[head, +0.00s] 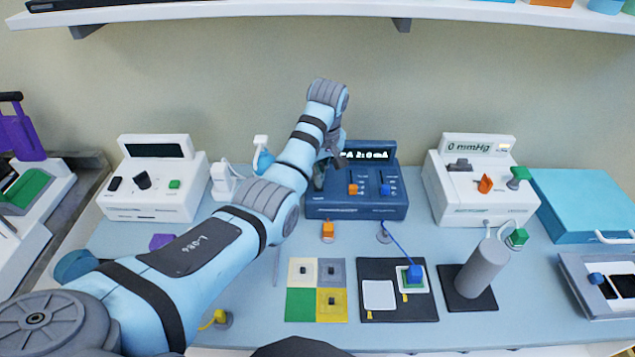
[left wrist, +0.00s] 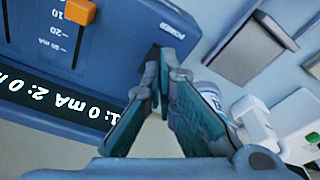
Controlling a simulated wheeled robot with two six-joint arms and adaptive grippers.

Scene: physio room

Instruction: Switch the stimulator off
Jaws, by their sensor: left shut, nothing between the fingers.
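The stimulator (head: 357,212) is the dark blue box at the middle of the table, its lit display (head: 368,155) reading 0 mA for channel 2. In the left wrist view its display (left wrist: 55,100) appears upside down and reads 0 mA for channel 1. It has an orange slider (head: 353,189) and a blue slider (head: 385,190). My left gripper (head: 319,182) is at the panel's left side. In the left wrist view its shut, empty fingertips (left wrist: 165,62) are by the POWER label (left wrist: 172,31). They hide the power switch; I cannot tell whether they touch it. My right gripper is out of view.
A white device (head: 155,200) stands to the left and a white mmHg unit (head: 480,205) to the right. In front lie a coloured pad board (head: 302,305), a black mat (head: 385,313) with pads, and a grey cylinder (head: 484,268). A shelf (head: 300,12) runs above.

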